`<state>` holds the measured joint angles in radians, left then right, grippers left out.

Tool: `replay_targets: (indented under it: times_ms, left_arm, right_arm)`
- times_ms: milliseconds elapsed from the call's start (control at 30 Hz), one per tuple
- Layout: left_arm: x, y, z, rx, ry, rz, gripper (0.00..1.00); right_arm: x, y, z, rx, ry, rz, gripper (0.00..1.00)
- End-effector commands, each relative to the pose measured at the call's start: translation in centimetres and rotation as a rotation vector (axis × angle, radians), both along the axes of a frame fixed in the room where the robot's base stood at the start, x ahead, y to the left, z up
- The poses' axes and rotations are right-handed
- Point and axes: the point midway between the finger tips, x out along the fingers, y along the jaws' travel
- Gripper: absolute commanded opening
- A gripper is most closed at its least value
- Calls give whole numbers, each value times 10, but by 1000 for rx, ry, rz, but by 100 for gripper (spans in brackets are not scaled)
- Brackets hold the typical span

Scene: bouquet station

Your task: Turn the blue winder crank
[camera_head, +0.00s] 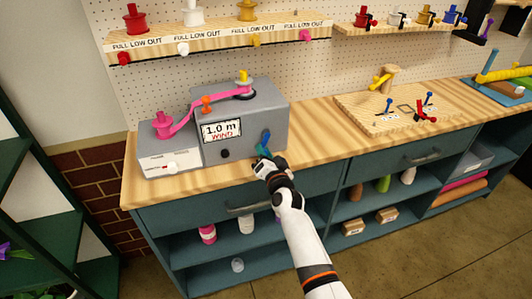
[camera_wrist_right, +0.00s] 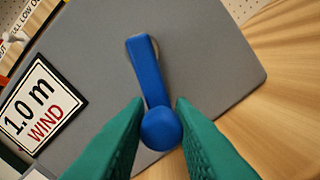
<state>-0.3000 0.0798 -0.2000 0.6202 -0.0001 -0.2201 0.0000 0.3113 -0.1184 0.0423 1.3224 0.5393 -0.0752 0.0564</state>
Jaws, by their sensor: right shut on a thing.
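The blue winder crank (camera_head: 266,138) is on the front face of the grey winder box (camera_head: 270,110) on the wooden counter. In the right wrist view the crank's arm (camera_wrist_right: 147,70) runs from its upper pivot down to a round blue knob (camera_wrist_right: 161,128). My right gripper (camera_head: 262,157) is at the crank; its green fingers (camera_wrist_right: 159,135) stand on either side of the knob and are shut on it. The winder's display (camera_head: 221,130) reads "1.0 m WIND". My left gripper is not in view.
A wooden board (camera_head: 350,108) with small tools lies to the right. Shelves with spools hang above. The counter between winder and board is clear.

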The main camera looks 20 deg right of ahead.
Motion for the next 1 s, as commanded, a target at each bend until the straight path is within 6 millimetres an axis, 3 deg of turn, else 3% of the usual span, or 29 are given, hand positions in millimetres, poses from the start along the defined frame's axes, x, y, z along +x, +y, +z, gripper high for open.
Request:
replay_targets:
  times_ms: [567, 600, 700, 1000]
  left_arm:
    - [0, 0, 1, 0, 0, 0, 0]
    - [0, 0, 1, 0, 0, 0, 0]
    - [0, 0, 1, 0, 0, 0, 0]
    - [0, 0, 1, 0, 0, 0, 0]
  right_arm:
    - [0, -1, 2, 37, -2, -5, 0]
    - [0, -1, 2, 37, -2, -5, 24]
    - [0, -1, 1, 37, -1, -5, 40]
    - [-1, 1, 0, 36, 1, -1, 43]
